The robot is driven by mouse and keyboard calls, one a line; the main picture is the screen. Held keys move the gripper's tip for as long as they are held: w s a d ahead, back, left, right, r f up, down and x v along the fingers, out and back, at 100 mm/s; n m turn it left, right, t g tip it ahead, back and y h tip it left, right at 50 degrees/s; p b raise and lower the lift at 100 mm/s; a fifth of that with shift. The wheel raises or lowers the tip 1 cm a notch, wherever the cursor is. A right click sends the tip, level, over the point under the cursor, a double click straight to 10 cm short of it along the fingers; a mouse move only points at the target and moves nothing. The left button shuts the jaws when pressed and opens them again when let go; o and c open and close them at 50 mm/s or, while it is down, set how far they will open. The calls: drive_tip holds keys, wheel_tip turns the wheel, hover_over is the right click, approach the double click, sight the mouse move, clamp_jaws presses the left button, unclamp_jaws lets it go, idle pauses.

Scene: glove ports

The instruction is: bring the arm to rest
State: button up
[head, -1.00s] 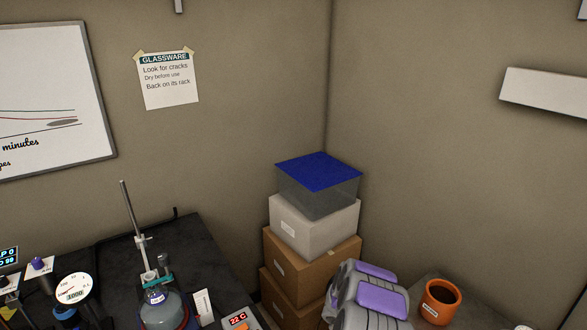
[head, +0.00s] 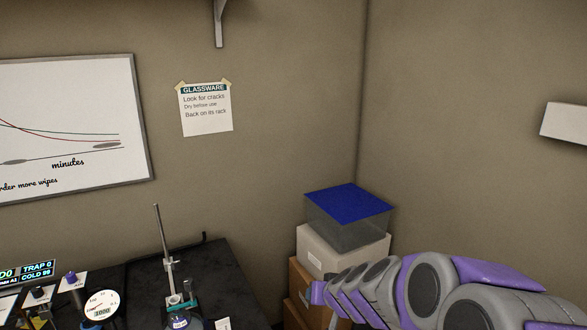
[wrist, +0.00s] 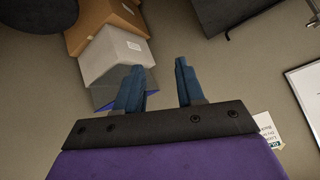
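My gripper (wrist: 157,90) shows in the wrist view with its two blue fingers apart and nothing between them. The wrist view appears upside down, with the stacked boxes beyond the left finger. In the head view my grey and purple arm reaches in from the lower right, across the front of the box stack. Its far end covers part of the lower boxes. The gripper fingers cannot be made out in the head view.
A clear bin with a blue lid (head: 348,202) tops a white box (head: 340,254) and brown boxes in the corner. A dark bench (head: 140,285) holds a clamp stand (head: 164,250), a round dial (head: 101,305) and lit displays. A wall shelf bracket (head: 219,25) hangs above.

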drive_tip(key=s+a+r+n+g, duration=0.2)
drive_tip(key=s+g, duration=0.4)
drive_tip(key=s, duration=1.6)
drive_tip(key=s+d+m+g+h, duration=0.1)
drive_tip(key=s+d, duration=0.3)
drive_tip(key=s, duration=0.5)
drive_tip(key=s+d+m+g+h, duration=0.1)
drive_tip(key=s+d, duration=0.4)
drive_tip(key=s, duration=0.5)
drive_tip(key=shift+s+d+f+g+h, duration=0.25)
drive_tip(key=shift+g+h, duration=0.35)
drive_tip(key=shift+g, duration=0.6)
drive_tip(key=shift+a, duration=0.15)
